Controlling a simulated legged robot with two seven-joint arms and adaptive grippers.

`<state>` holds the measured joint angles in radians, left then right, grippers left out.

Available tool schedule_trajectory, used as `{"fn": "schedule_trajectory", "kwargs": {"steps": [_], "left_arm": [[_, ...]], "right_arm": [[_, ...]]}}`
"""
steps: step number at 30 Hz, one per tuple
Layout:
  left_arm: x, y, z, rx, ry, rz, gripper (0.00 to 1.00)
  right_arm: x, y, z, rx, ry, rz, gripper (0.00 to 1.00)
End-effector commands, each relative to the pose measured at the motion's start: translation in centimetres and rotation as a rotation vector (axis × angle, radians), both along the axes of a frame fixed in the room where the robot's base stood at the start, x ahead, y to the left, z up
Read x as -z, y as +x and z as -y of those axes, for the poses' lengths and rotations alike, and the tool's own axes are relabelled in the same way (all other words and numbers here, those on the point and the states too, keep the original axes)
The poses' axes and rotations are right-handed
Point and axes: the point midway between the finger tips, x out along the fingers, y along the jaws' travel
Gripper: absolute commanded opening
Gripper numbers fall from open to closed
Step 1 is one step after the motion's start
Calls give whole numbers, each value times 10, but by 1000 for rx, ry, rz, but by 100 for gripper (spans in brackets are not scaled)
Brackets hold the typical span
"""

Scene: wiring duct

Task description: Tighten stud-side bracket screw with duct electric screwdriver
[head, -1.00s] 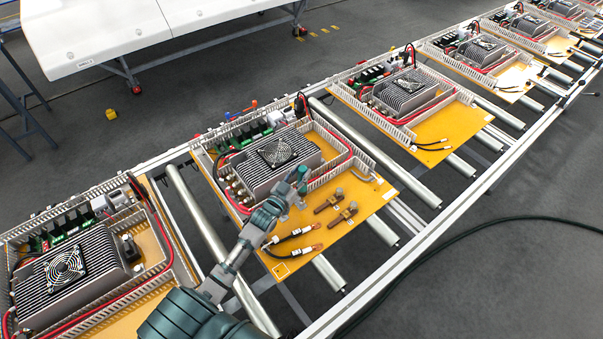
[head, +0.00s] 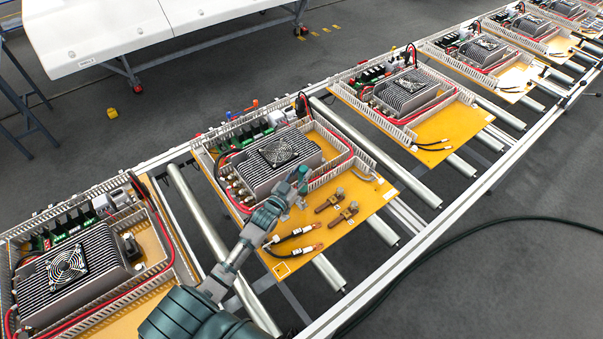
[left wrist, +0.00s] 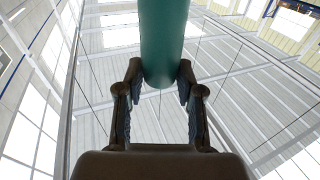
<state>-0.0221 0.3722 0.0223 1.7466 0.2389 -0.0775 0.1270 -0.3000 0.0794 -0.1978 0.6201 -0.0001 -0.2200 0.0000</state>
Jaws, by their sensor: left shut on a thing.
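My left gripper (head: 288,197) is over the middle board (head: 361,207), at the front edge of its finned unit (head: 277,160). It is shut on a teal cylindrical body (head: 300,180), which looks like the duct electric screwdriver. In the left wrist view the same teal body (left wrist: 162,40) rises between the two dark fingers of the gripper (left wrist: 160,84). The screwdriver's bit, the stud-side bracket and its screw cannot be made out; the gripper covers part of that area. I cannot tell whether the tool touches anything. My right gripper is not in view.
Two brown parts (head: 329,200) and short black leads (head: 293,234) lie on the board right of and below my gripper. Slotted duct walls (head: 340,140) and a red cable border the finned unit. Similar boards stand along the roller conveyor (head: 205,222). The board's right corner is bare.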

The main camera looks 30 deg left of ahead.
Motion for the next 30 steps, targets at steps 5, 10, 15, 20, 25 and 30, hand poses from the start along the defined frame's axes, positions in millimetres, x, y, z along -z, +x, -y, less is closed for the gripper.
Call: {"fn": "schedule_trajectory", "kwargs": {"steps": [5,10,15,20,25,30], "left_arm": [[1,0,3,1,2,3,0],[4,0,2,1,2,2,0],[8,0,0,0,0,1,0],[9,0,0,0,0,-1,0],[11,0,0,0,0,-4,0],[12,0,0,0,-1,-7,0]], "right_arm": [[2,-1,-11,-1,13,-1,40],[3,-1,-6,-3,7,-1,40],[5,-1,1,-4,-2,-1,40],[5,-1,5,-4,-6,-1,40],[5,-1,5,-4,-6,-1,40],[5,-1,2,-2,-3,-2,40]]}}
